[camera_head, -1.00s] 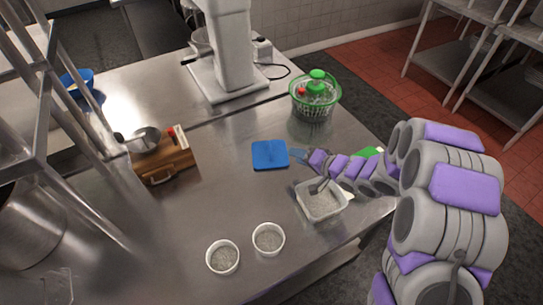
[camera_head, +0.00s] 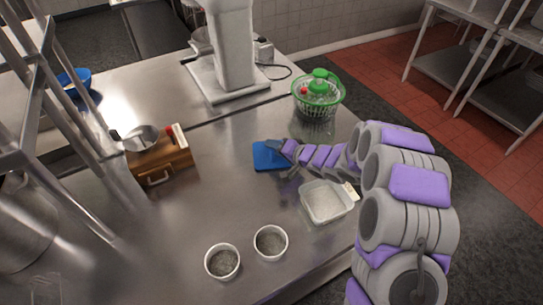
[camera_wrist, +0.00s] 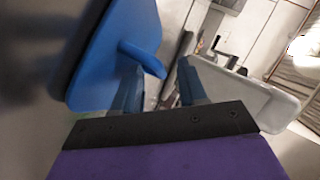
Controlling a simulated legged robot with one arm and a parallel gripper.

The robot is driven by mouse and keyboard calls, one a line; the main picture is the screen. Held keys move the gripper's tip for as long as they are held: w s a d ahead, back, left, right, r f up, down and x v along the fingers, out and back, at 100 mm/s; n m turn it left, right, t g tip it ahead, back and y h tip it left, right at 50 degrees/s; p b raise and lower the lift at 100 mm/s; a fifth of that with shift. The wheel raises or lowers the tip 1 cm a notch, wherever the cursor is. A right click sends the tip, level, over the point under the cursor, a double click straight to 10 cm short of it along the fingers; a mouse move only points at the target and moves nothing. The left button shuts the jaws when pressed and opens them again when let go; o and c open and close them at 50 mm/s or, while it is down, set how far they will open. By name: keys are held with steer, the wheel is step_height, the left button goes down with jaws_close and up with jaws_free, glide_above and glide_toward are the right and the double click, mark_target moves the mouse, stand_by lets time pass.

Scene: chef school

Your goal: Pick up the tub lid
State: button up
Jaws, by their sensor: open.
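The blue square tub lid (camera_head: 266,160) lies on the steel table in the head view, left of the open white tub (camera_head: 326,204). In the wrist view the blue lid (camera_wrist: 105,60) fills the upper left, with a tab (camera_wrist: 143,58) sticking out from its face. My gripper (camera_head: 278,150) is over the lid's upper right part and covers some of it. In the wrist view my gripper (camera_wrist: 160,85) is open, with the tab's end near the space between its fingers. I cannot tell whether the fingers touch the lid.
A green-topped salad spinner (camera_head: 318,96) stands behind and right. A wooden box (camera_head: 160,164) stands at the left, a white mixer (camera_head: 232,50) behind. Two small bowls, one left (camera_head: 222,262) and one right (camera_head: 270,242), stand in front. The table between box and lid is clear.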

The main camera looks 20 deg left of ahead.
steer(key=shift+a, duration=0.15)
steer(key=shift+d, duration=0.35)
steer(key=c, duration=0.5)
steer(key=shift+s, duration=0.1)
jaws_close()
